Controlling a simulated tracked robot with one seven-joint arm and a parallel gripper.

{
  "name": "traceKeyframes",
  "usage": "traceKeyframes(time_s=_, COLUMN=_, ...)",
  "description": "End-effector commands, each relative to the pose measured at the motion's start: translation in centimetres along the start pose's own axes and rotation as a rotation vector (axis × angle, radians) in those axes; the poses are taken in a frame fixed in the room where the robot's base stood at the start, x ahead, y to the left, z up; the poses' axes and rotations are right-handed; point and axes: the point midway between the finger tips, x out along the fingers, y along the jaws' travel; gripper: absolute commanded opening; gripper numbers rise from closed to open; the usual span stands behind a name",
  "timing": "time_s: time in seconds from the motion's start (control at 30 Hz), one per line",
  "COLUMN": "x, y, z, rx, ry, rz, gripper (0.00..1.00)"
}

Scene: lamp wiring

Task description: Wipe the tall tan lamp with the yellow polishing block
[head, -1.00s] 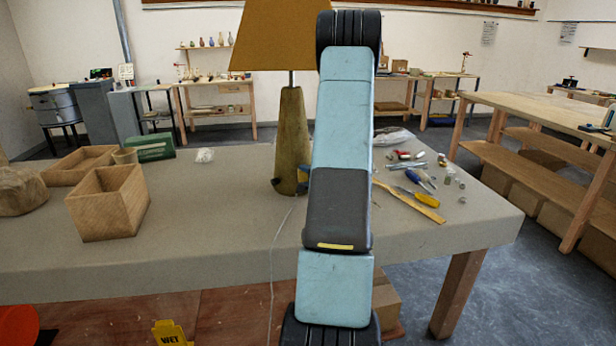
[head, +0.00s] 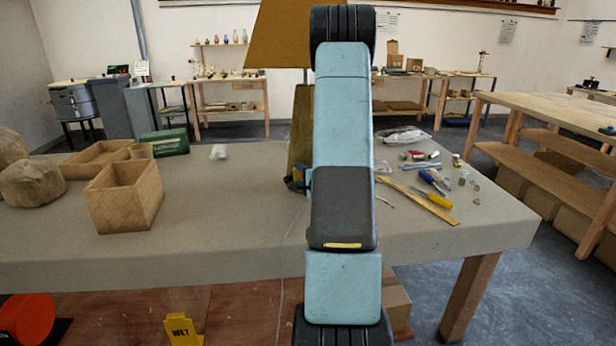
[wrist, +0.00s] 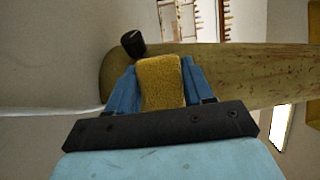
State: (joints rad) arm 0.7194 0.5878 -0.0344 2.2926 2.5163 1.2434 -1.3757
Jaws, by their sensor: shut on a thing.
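The tall tan lamp stands on the grey table, with its tan shade (head: 280,38) at the top and its tapered, stained base (head: 301,125) partly hidden behind my arm. In the wrist view the lamp base (wrist: 235,68) lies sideways across the picture, with a small black knob (wrist: 132,44) near its wide end. My gripper (wrist: 160,85) is shut on the yellow polishing block (wrist: 161,80). The block is right in front of the lamp base; I cannot tell whether it touches. In the head view my gripper (head: 298,183) shows only partly, beside the lower lamp base.
An open wooden box (head: 124,198), a shallow wooden tray (head: 95,158), a green box (head: 164,143) and sacks (head: 32,184) stand at the left. Screwdrivers (head: 434,181), a wooden ruler (head: 418,200) and small parts lie at the right. A thin cord hangs over the front edge.

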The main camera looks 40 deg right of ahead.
Motion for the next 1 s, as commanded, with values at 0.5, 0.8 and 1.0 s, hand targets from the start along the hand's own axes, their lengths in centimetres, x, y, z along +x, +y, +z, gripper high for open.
traceKeyframes(time_s=0.5, x=0.0, y=0.0, z=-0.3, rx=-0.002, ry=0.001, rz=0.0, gripper=0.18)
traceKeyframes(time_s=0.8, x=-0.7, y=0.0, z=-2.5, rx=-0.002, ry=0.004, rz=-0.002, gripper=0.18)
traceKeyframes(time_s=1.0, x=-0.9, y=0.0, z=-3.1, rx=-0.002, ry=0.005, rz=-0.002, gripper=0.18)
